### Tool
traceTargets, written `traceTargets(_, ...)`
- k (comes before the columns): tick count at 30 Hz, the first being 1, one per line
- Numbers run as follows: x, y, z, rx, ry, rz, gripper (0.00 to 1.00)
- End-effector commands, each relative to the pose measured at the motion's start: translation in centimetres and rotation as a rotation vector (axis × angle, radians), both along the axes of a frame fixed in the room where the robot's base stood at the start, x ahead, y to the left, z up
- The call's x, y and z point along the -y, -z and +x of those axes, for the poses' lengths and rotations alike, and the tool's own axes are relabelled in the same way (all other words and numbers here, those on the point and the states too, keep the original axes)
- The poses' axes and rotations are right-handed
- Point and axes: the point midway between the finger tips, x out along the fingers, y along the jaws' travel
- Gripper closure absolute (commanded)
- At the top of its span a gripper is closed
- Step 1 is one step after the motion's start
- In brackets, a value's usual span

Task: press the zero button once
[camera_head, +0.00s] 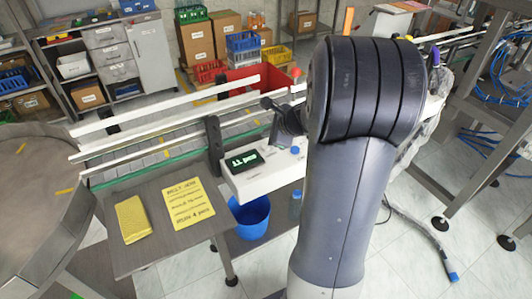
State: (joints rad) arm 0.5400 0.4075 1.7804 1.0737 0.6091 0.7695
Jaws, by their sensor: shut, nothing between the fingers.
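A white box with a lit green display (244,161) stands beside the conveyor, left of my arm. A blue round button (295,150) shows on the top of the white box (262,180), close to my arm's edge. Some small dark markings lie between the display and this button. I cannot read which button is the zero button. My arm's large dark links fill the middle right and hide what is behind them, including part of the box's right side. Dark parts show just left of the arm, above the box, but I cannot make out my gripper among them.
A grey table (165,255) holds a yellow cloth (132,219) and a yellow sheet (188,203). A conveyor with white rails (160,140) runs behind the box. A blue bucket (250,217) stands below. A round grey table (35,190) is at left.

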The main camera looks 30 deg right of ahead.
Motion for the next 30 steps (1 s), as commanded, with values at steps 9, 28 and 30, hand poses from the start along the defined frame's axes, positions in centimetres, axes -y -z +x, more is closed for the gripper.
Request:
traceTargets(9, 0.01, 1.84, 0.01, 0.001, 0.001, 0.0, 1.0)
traceTargets(28, 0.01, 1.74, 0.01, 0.001, 0.001, 0.0, 1.0)
traceTargets(30, 0.01, 1.75, 0.02, 0.001, 0.001, 0.0, 1.0)
